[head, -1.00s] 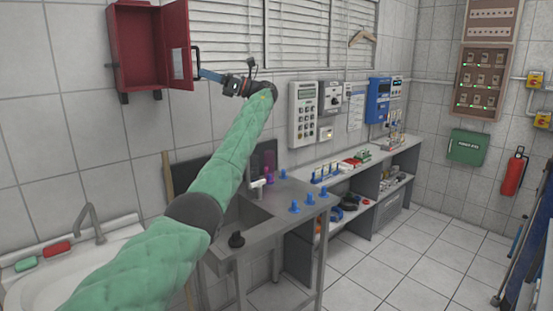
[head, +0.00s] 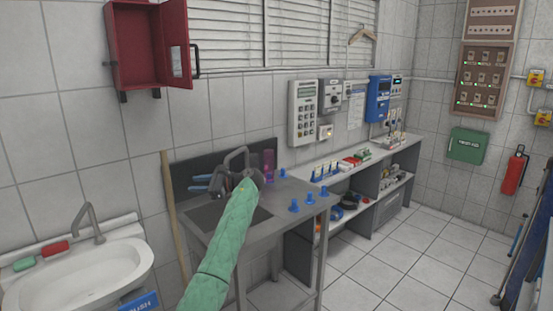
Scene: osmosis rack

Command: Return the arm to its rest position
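My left arm, in a green quilted sleeve, comes up from the bottom of the head view. My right gripper is not in view.
The metal sink table (head: 285,216) is close to my arm, with blue fittings (head: 294,206) on top. A white washbasin (head: 80,278) is at the lower left. A long shelf unit (head: 380,160) runs along the wall.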

